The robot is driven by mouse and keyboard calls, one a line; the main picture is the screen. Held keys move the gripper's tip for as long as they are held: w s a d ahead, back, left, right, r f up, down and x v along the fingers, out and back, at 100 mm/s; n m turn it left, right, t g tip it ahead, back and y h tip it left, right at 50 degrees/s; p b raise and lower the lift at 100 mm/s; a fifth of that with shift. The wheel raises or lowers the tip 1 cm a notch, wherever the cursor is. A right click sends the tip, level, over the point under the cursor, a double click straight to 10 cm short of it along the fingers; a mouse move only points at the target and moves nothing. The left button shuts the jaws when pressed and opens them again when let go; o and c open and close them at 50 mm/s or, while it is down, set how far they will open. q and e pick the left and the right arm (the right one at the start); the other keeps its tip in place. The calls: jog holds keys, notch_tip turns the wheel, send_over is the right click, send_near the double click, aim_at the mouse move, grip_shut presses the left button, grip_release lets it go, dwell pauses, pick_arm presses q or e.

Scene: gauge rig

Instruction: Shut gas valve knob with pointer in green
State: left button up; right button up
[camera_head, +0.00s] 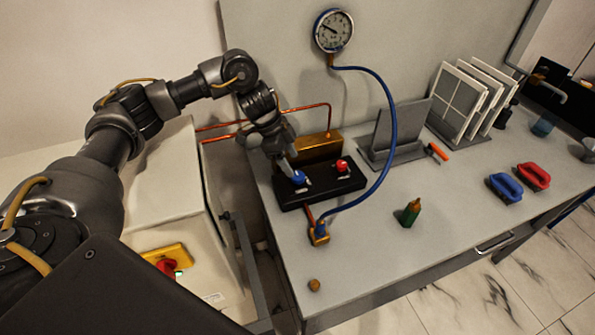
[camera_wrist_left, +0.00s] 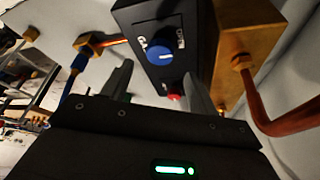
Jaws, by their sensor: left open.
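The black valve box (camera_head: 342,184) stands on the bench with a blue knob (camera_head: 298,177) at its left and a red knob (camera_head: 342,165) at its right. In the left wrist view the blue knob (camera_wrist_left: 153,57) has a white pointer mark, and partly covered lettering beside it reads "GA" and "OPEN". My left gripper (camera_head: 287,164) points down at the blue knob; its open fingers (camera_wrist_left: 158,82) flank the view of it. I cannot tell if they touch it. The round gauge (camera_head: 334,31) has a dark needle toward upper left; no green zone is readable.
A blue hose (camera_head: 391,120) curves from the gauge to a brass fitting (camera_head: 319,233). A brass block (camera_head: 318,147) stands behind the box. A green bottle (camera_head: 410,211) and a small brown piece (camera_head: 314,285) are at the front. A plate rack (camera_head: 470,97) stands right.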

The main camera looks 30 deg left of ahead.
aim_at(298, 175)
pick_arm(q)
jog(key=x, duration=0.4)
jog(key=shift+s+a, duration=0.1)
jog(key=shift+p+x, duration=0.3)
jog(key=shift+x, duration=0.45)
jog(key=shift+c, duration=0.3)
jog(key=c, duration=0.9)
jog(key=shift+m+g, duration=0.3)
jog(key=shift+m, duration=0.5)
jog(key=shift+m+g, duration=0.4)
jog(key=shift+m, duration=0.7)
jog(key=shift+m+g+b, duration=0.35)
jog(key=shift+m+g, duration=0.05)
jog(key=shift+m, duration=0.5)
pick_arm(e)
jog(key=shift+w+r, duration=0.1)
jog(key=shift+w, duration=0.8)
